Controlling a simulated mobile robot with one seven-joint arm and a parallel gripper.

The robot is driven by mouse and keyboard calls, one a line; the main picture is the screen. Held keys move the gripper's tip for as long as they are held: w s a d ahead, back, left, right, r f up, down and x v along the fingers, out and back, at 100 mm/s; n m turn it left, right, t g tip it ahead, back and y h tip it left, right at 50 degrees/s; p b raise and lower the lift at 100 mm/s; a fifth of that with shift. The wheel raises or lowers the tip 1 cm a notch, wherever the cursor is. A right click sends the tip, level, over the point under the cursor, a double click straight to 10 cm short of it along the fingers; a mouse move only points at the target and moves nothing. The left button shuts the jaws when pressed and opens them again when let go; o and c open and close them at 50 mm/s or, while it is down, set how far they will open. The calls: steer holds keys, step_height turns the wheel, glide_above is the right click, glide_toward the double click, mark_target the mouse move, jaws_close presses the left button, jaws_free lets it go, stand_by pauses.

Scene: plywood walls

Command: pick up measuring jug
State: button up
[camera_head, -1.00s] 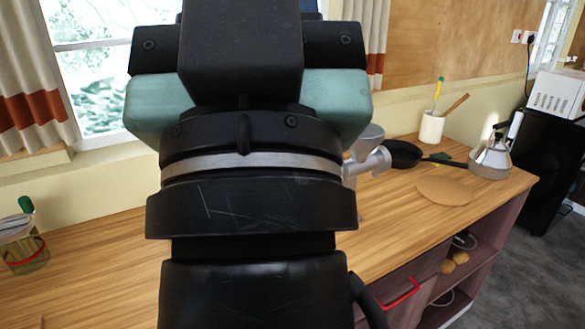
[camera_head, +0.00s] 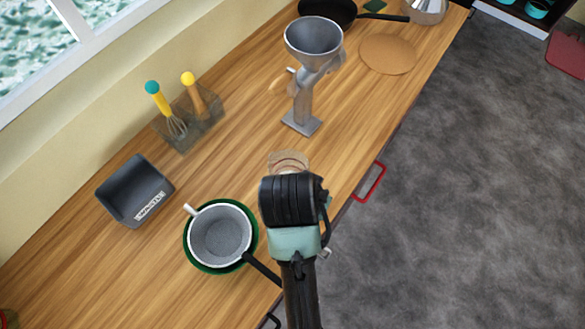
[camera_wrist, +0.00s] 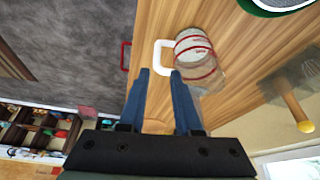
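The measuring jug (camera_wrist: 197,50) is clear with red bands and a white handle (camera_wrist: 163,56), and it is on the wooden counter in the wrist view. In the head view only part of a clear round thing, likely the jug (camera_head: 288,161), shows past my wrist. My gripper (camera_wrist: 160,75) has two blue fingers spread apart with nothing between them. In the wrist view the fingertips appear just short of the jug's handle. The head view hides the fingers behind my wrist.
A grey tray (camera_head: 134,190), a utensil holder (camera_head: 190,122) and a metal grinder (camera_head: 305,105) are on the counter. A red drawer handle (camera_head: 370,182) juts out from the front edge.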

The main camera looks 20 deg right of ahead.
steer(key=shift+d+p+x, duration=0.15)
steer(key=shift+p+x, duration=0.35)
steer(key=shift+x, duration=2.5)
steer(key=shift+d+p+x, duration=0.1)
steer(key=shift+p+x, duration=0.4)
steer(key=shift+x, duration=2.5)
steer(key=shift+s, duration=0.1)
steer(key=shift+c, duration=0.3)
jaws_close()
steer(key=shift+r, duration=0.1)
